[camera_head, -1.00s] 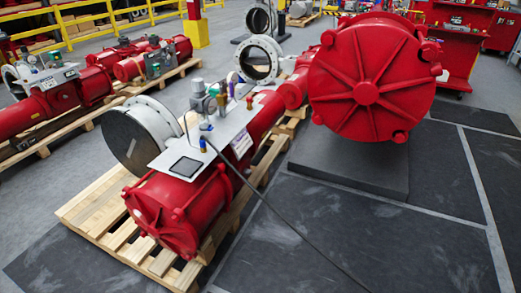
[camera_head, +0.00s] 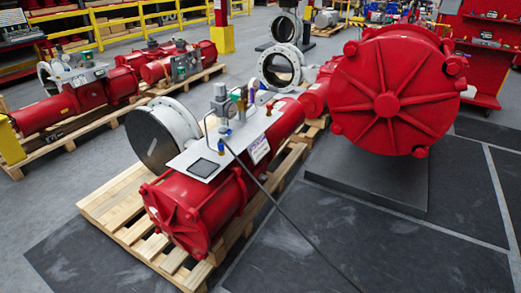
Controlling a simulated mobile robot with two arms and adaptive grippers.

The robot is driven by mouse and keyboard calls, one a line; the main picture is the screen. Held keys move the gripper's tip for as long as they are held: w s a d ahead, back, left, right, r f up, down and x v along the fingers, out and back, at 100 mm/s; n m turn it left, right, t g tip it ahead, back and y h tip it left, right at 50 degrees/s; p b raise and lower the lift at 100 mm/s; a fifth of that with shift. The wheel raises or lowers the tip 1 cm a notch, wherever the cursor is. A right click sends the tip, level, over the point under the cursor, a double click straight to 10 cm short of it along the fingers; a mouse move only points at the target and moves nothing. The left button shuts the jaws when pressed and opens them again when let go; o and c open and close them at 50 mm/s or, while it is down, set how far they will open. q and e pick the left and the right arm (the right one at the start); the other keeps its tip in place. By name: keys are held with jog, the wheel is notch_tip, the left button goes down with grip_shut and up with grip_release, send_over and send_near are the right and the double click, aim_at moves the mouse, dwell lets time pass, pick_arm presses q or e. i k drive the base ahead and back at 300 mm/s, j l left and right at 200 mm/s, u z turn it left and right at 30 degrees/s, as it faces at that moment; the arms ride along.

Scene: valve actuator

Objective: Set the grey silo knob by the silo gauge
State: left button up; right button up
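A red valve actuator (camera_head: 200,203) lies on a wooden pallet in the middle of the head view. A light metal plate (camera_head: 195,155) on top of it carries a dark square (camera_head: 204,168) and a cluster of small fittings. A grey, upright fitting (camera_head: 219,93) with a rounded top stands in this cluster. It may be the silo knob, but it is too small to be sure. I cannot make out a silo gauge with certainty. Green (camera_head: 236,96) and blue (camera_head: 252,97) fittings stand beside it. Neither of my grippers is in view.
A large red ribbed cylinder (camera_head: 387,105) stands on a dark block (camera_head: 370,185) at the right. A black cable (camera_head: 265,190) runs from the plate toward the floor. The pallet (camera_head: 110,205) sticks out at the left. Dark mats (camera_head: 400,250) cover open floor in front.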

aim_at(219, 89)
jog(key=i+l+u, duration=0.3)
jog(key=l, duration=0.3)
jog(key=i+l+u, duration=0.25)
jog(key=l, duration=0.4)
jog(key=i+l+u, duration=0.3)
jog(key=l, duration=0.45)
jog(key=i+l+u, duration=0.15)
jog(key=l, duration=0.2)
